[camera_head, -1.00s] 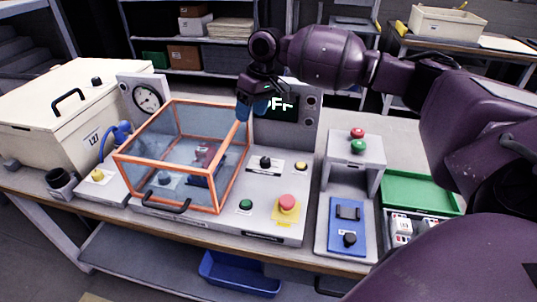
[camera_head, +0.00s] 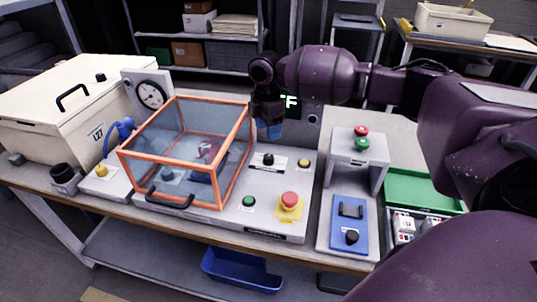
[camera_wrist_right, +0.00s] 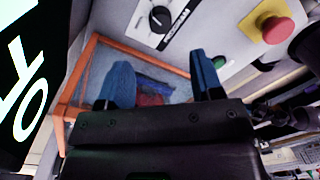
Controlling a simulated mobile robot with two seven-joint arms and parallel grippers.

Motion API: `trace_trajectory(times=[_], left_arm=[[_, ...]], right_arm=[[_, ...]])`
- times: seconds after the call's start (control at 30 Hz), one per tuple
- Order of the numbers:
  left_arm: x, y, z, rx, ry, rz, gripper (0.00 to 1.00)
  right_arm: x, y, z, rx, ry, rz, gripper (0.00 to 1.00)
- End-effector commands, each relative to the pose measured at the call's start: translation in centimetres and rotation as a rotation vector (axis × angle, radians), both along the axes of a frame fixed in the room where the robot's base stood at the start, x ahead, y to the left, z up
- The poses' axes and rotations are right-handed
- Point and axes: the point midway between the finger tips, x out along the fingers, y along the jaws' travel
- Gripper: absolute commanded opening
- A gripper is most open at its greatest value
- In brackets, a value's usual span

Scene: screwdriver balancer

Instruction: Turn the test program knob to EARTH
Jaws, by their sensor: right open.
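A black rotary knob (camera_head: 268,160) sits on the sloped grey panel, right of the orange-framed clear guard. It also shows near the top of the right wrist view (camera_wrist_right: 160,18), with marks around it and a label strip too small to read. Its setting cannot be made out. My right gripper (camera_head: 270,130) is above and behind the knob, in front of the dark display. Its blue fingers are apart and empty in the right wrist view (camera_wrist_right: 160,76), and do not touch the knob. My left gripper is not in view.
The orange-framed guard (camera_head: 160,155) stands close left of the knob. A yellow button (camera_head: 304,163), a green button (camera_head: 248,201) and a red emergency button (camera_head: 290,199) share the panel. The display (camera_head: 300,125) is partly covered by my gripper. A blue box (camera_head: 347,222) with another black knob stands right.

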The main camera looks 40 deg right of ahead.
Motion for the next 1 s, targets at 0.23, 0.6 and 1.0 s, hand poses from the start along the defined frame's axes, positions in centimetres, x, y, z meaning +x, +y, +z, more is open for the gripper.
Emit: trace_trajectory(times=[0.23,0.6,1.0], left_arm=[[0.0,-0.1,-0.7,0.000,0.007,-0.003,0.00],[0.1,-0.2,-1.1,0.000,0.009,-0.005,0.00],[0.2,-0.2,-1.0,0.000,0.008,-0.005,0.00]], right_arm=[[-0.3,0.0,-4.6,0.001,0.008,-0.002,0.60],[-0.5,0.1,-9.1,0.000,0.005,-0.003,0.60],[-0.5,0.1,-9.6,0.000,0.002,-0.003,0.60]])
